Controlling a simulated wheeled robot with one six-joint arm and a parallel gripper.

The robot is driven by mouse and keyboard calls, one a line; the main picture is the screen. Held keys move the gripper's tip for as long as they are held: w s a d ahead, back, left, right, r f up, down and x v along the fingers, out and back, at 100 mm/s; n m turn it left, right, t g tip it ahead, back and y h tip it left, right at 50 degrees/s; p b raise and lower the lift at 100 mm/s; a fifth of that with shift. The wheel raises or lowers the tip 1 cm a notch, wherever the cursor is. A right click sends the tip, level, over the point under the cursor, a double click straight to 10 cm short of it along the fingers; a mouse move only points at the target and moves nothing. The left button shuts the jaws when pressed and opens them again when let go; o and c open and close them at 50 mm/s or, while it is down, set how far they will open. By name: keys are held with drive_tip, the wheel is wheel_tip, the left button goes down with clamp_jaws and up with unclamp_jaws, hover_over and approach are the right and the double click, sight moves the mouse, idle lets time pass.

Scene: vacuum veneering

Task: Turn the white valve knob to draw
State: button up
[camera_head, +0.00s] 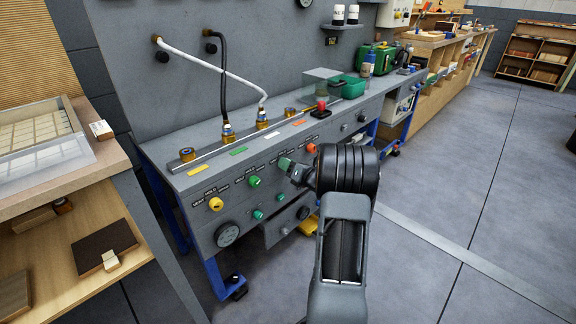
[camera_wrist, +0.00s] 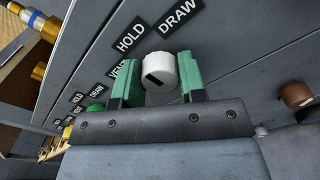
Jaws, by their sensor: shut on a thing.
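The white valve knob (camera_wrist: 160,72) is on the grey bench front, between the two green finger pads of my gripper (camera_wrist: 160,80) in the wrist view. The pads are shut on its sides. A short black mark shows on the knob's face, left of its middle; which label it points to is unclear. The labels VENT (camera_wrist: 118,70), HOLD (camera_wrist: 130,38) and DRAW (camera_wrist: 178,14) are arranged around it, with DRAW at the upper right. In the head view my gripper (camera_head: 288,167) reaches the panel and hides the white knob.
A yellow knob (camera_head: 215,204) and a green knob (camera_head: 255,182) are left of my gripper; an orange knob (camera_head: 311,148) is right. A pressure gauge (camera_head: 228,235) is lower left. A red button (camera_head: 321,110) stands on the bench top. Open floor (camera_head: 440,200) is to the right.

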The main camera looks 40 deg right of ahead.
drive_tip(key=m+b, duration=0.1)
drive_tip(key=m, duration=0.2)
drive_tip(key=shift+f, duration=0.1)
drive_tip(key=m, duration=0.2)
drive_tip(key=shift+m, duration=0.3)
drive_tip(key=m, duration=0.6)
drive_tip(key=shift+m+p, duration=0.3)
idle(0.4)
drive_tip(key=o, duration=0.9)
drive_tip(key=s+p, duration=0.1)
drive_tip(key=s, duration=0.3)
drive_tip(key=s+d, duration=0.1)
drive_tip(key=s, duration=0.4)
drive_tip(key=s+d+p, duration=0.1)
drive_tip(key=s, duration=0.3)
drive_tip(key=shift+s+d+p, duration=0.25)
drive_tip(key=shift+s+p, duration=0.1)
drive_tip(key=shift+w, duration=0.1)
